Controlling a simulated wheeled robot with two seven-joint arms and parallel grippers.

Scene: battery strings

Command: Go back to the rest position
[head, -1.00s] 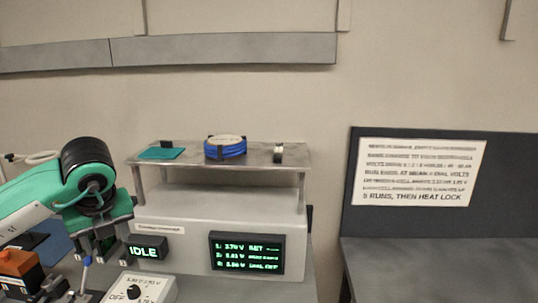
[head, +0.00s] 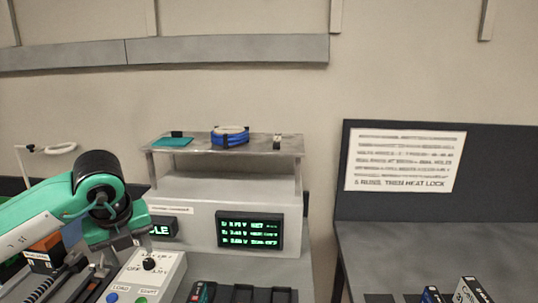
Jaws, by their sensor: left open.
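My left arm, green and white with a black joint, comes in from the left. Its gripper (head: 106,268) is open, above the left part of the bench beside a white control box with a dark knob (head: 149,264). Nothing shows clearly between its fingers, which are small and partly blurred. The wrist partly hides a small green-lettered display (head: 162,229). My right gripper is not in view.
A grey tester with a lit screen (head: 249,230) carries a shelf (head: 200,147) with a blue coil (head: 230,137) and a teal item (head: 172,141). A dark tray (head: 240,292) lies in front. Small boxes (head: 470,291) stand on the right table (head: 400,262), otherwise largely clear.

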